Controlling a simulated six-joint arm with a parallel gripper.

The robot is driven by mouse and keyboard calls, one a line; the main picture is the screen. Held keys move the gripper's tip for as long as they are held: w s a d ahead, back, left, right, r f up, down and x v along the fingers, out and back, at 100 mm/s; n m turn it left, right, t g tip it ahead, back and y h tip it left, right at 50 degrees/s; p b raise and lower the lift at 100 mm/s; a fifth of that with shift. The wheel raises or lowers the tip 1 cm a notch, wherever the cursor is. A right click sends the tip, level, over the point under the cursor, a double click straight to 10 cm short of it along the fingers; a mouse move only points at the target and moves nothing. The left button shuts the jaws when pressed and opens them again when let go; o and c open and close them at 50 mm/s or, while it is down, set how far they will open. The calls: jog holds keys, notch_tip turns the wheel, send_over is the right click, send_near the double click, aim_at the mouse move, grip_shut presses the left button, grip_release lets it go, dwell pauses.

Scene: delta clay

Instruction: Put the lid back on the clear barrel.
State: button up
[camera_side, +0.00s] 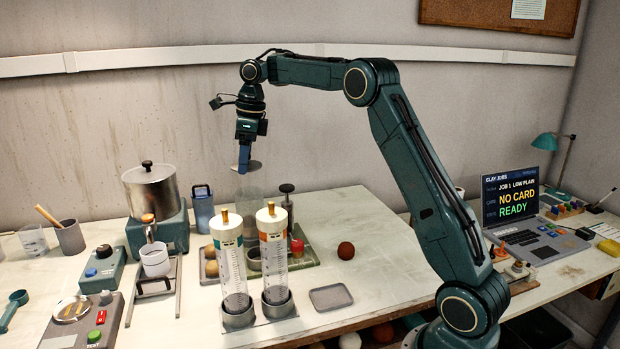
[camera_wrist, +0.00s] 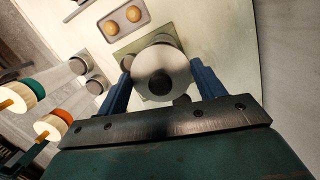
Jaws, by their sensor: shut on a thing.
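My gripper (camera_side: 244,166) points down and is shut on the lid, above the board at the back of the table. The lid (camera_side: 252,167) is a flat grey metal disc, held about level. In the wrist view the lid (camera_wrist: 168,60) shows a dark round knob at its centre, between the two blue fingers of my gripper (camera_wrist: 160,82). The clear barrel (camera_side: 252,196) stands upright below the lid, faint and see-through, its lower part behind the capped cylinders. A gap between lid and barrel is hard to judge. In the wrist view the lid hides most of the barrel.
Two clear graduated cylinders with white-and-coloured caps (camera_side: 227,228) (camera_side: 271,222) stand in front. A dark plunger (camera_side: 287,205) stands close on the right and a blue canister (camera_side: 203,210) on the left. A brown ball (camera_side: 346,250) and small tray (camera_side: 330,297) lie right, with free table beyond.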

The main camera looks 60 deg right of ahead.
jog(key=shift+f, duration=0.2)
jog(key=shift+f, duration=2.95)
jog(key=shift+f, duration=0.2)
dwell(0.4)
jog(key=o, duration=1.1)
jog(key=shift+o, duration=0.4)
jog(key=shift+r, duration=0.15)
jog(key=shift+r, duration=3.35)
grip_shut()
